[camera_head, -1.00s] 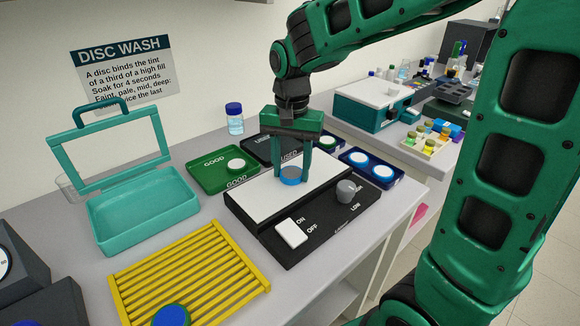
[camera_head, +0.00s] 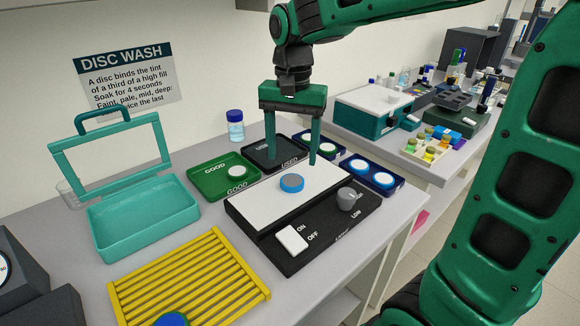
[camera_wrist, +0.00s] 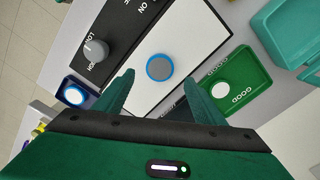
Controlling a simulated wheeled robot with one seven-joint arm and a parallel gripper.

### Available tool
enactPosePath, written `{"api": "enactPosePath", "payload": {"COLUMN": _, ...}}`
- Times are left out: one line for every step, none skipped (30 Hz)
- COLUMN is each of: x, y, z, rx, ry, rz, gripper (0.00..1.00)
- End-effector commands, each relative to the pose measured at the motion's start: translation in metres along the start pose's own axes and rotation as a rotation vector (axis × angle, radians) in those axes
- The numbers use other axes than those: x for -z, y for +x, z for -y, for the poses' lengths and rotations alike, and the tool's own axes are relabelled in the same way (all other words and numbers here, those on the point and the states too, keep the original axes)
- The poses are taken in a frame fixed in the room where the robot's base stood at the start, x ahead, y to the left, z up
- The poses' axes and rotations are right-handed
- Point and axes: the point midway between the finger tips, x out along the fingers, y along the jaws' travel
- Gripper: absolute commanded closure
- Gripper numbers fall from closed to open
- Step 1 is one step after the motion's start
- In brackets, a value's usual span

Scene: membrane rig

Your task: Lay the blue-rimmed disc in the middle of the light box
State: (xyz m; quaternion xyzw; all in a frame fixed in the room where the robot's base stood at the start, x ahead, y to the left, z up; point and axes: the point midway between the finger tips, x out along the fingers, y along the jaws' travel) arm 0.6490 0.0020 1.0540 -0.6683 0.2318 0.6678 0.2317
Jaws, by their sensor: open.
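The blue-rimmed disc (camera_head: 291,183) has a grey top and lies flat near the middle of the white panel of the light box (camera_head: 265,207). It also shows in the wrist view (camera_wrist: 159,67), on the light box's white panel (camera_wrist: 190,35). My gripper (camera_head: 292,160) is open and empty, raised above and behind the disc, with its fingers spread wide and apart from it. In the wrist view my gripper (camera_wrist: 160,90) shows its two fingers below the disc in the picture, with nothing between them.
A green GOOD tray (camera_head: 210,184) with a white disc stands behind left, beside a black USED tray (camera_head: 262,160). A blue tray (camera_head: 398,182) holds white discs. A yellow rack (camera_head: 190,275) and an open teal case (camera_head: 125,232) are at left. The light box has a knob (camera_head: 349,198) and switch (camera_head: 292,239).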

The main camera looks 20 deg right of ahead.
Motion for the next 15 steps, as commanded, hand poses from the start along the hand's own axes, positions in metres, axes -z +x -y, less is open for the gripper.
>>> {"api": "enactPosePath", "payload": {"x": 0.001, "y": -0.010, "z": 0.001, "rx": 0.002, "ry": 0.000, "rz": -0.002, "gripper": 0.36}}
{"api": "enactPosePath", "payload": {"x": 0.001, "y": -0.015, "z": 0.001, "rx": 0.002, "ry": 0.000, "rz": -0.002, "gripper": 0.36}}
{"api": "enactPosePath", "payload": {"x": 0.001, "y": -0.022, "z": 0.001, "rx": 0.002, "ry": 0.000, "rz": -0.002, "gripper": 0.36}}
{"api": "enactPosePath", "payload": {"x": 0.000, "y": -0.026, "z": 0.000, "rx": 0.002, "ry": 0.000, "rz": -0.002, "gripper": 0.36}}
{"api": "enactPosePath", "payload": {"x": 0.000, "y": -0.030, "z": 0.000, "rx": 0.001, "ry": 0.000, "rz": -0.001, "gripper": 0.36}}
{"api": "enactPosePath", "payload": {"x": 0.000, "y": -0.035, "z": 0.001, "rx": 0.002, "ry": 0.000, "rz": -0.002, "gripper": 0.36}}
{"api": "enactPosePath", "payload": {"x": 0.000, "y": -0.038, "z": 0.000, "rx": 0.001, "ry": 0.000, "rz": -0.001, "gripper": 0.36}}
{"api": "enactPosePath", "payload": {"x": 0.000, "y": -0.041, "z": 0.000, "rx": 0.000, "ry": 0.000, "rz": 0.000, "gripper": 0.36}}
{"api": "enactPosePath", "payload": {"x": 0.000, "y": -0.044, "z": 0.000, "rx": 0.001, "ry": -0.001, "rz": -0.001, "gripper": 0.36}}
{"api": "enactPosePath", "payload": {"x": 0.000, "y": -0.045, "z": 0.000, "rx": 0.001, "ry": -0.001, "rz": -0.001, "gripper": 0.36}}
{"api": "enactPosePath", "payload": {"x": 0.000, "y": -0.047, "z": 0.000, "rx": 0.001, "ry": -0.001, "rz": -0.001, "gripper": 0.36}}
{"api": "enactPosePath", "payload": {"x": 0.000, "y": -0.048, "z": 0.000, "rx": 0.000, "ry": -0.001, "rz": 0.000, "gripper": 0.36}}
{"api": "enactPosePath", "payload": {"x": 0.000, "y": -0.049, "z": 0.000, "rx": 0.000, "ry": -0.001, "rz": 0.000, "gripper": 0.36}}
{"api": "enactPosePath", "payload": {"x": 0.000, "y": -0.049, "z": 0.000, "rx": -0.001, "ry": -0.001, "rz": 0.000, "gripper": 0.36}}
{"api": "enactPosePath", "payload": {"x": 0.000, "y": -0.049, "z": 0.000, "rx": -0.001, "ry": -0.001, "rz": 0.001, "gripper": 0.36}}
